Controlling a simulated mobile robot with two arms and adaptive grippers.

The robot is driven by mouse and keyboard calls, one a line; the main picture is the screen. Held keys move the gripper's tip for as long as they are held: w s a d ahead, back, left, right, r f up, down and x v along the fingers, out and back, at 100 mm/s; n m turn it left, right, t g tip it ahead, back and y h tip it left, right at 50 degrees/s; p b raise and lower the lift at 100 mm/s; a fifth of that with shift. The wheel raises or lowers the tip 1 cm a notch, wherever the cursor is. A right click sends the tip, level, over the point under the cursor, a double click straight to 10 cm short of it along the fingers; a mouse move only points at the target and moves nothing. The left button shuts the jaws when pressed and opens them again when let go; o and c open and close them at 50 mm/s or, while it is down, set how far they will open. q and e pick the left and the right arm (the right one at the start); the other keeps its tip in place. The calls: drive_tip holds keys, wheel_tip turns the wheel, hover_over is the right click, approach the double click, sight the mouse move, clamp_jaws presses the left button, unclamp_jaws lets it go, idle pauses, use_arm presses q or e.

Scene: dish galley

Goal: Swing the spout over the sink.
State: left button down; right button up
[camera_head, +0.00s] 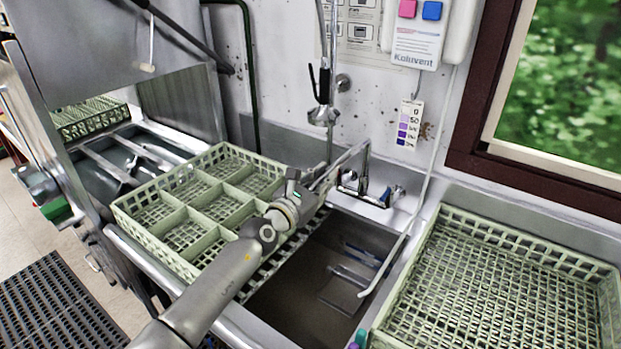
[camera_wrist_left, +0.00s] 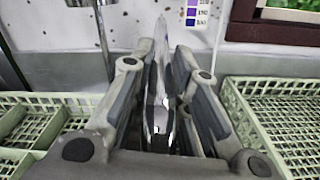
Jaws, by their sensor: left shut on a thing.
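The chrome spout (camera_head: 350,155) runs from the wall faucet (camera_head: 372,192) toward the lower left. Its free end is at my gripper, beside the right edge of the divided green rack. My left gripper (camera_head: 322,180) is shut on the spout, and its fingers hide the spout's end. In the left wrist view the spout (camera_wrist_left: 158,100) stands between the two fingers of the gripper (camera_wrist_left: 160,85). The sink (camera_head: 290,305) is a dark basin below and right of the gripper, with clear-looking items inside. My right gripper is not in view.
A spray head (camera_head: 323,115) hangs just behind the spout. A white tube (camera_head: 398,245) droops into the basin's right side. Another green rack (camera_head: 440,225) stands at right.

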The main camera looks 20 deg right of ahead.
sight(316, 186)
use_arm(q)
drive_tip(key=shift+s+d+f, duration=0.1)
drive_tip(key=shift+s+f, duration=0.05)
drive_tip(key=shift+f, duration=0.1)
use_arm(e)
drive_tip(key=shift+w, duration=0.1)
use_arm(q)
drive_tip(key=c, duration=1.5)
unclamp_jaws()
drive_tip(key=shift+o, duration=0.9)
drive_tip(key=shift+s, duration=0.25)
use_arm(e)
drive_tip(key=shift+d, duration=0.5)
use_arm(q)
drive_tip(key=shift+s+a, duration=0.1)
drive_tip(key=shift+a, duration=0.15)
drive_tip(key=shift+s+a+r, duration=0.1)
drive_tip(key=shift+s+a, duration=0.15)
drive_tip(key=shift+a, duration=0.3)
drive_tip(key=shift+s+a+r, duration=0.1)
drive_tip(key=shift+s+a, duration=0.1)
drive_tip(key=shift+a, duration=0.35)
drive_tip(key=v, duration=0.9)
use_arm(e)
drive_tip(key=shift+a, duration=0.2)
use_arm(q)
drive_tip(key=shift+w+r, duration=0.1)
